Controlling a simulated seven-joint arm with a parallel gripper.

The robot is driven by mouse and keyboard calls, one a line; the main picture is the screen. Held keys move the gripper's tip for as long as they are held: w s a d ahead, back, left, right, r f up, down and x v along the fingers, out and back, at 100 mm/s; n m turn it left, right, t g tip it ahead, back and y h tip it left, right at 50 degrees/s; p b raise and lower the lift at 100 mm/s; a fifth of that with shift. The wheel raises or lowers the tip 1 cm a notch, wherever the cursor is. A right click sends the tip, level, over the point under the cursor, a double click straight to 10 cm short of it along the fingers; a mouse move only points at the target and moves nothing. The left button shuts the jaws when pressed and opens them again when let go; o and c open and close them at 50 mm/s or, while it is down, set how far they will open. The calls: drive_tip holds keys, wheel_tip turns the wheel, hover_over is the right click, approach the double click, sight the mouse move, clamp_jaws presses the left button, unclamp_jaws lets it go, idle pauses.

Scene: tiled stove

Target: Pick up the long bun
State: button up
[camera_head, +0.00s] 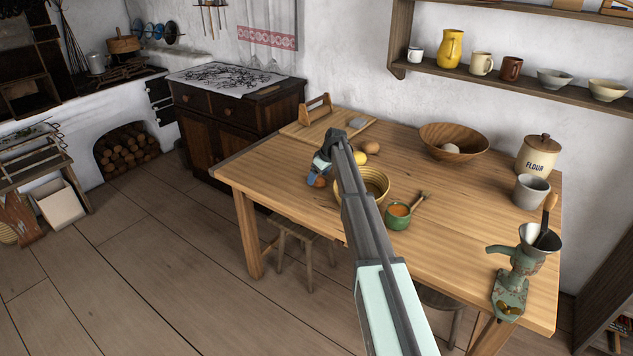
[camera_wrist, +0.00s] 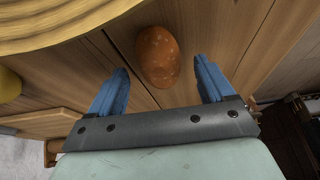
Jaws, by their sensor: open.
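The long bun (camera_wrist: 158,57) is an oval, reddish-brown, speckled roll lying on the wooden table in the wrist view. A small part of it (camera_head: 320,182) shows in the head view beneath my gripper (camera_head: 317,172), left of the round basket. In the wrist view my gripper (camera_wrist: 161,66) is open, with its two blue fingers apart. The bun lies in line with the gap between the fingers, mostly beyond their tips. I see no contact, and the exact height between fingers and bun is hard to tell.
The round basket (camera_head: 377,183) stands close beside the bun, and its rim (camera_wrist: 60,25) fills the wrist view's upper left. Two yellowish round items (camera_head: 371,148) lie behind my arm. A green pot (camera_head: 398,217) stands right of the basket. The table's left front edge is near.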

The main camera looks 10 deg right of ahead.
drive_tip(key=shift+w+a+f, duration=0.15)
drive_tip(key=shift+w+f, duration=0.05)
drive_tip(key=shift+f, duration=0.45)
drive_tip(key=c, duration=1.1)
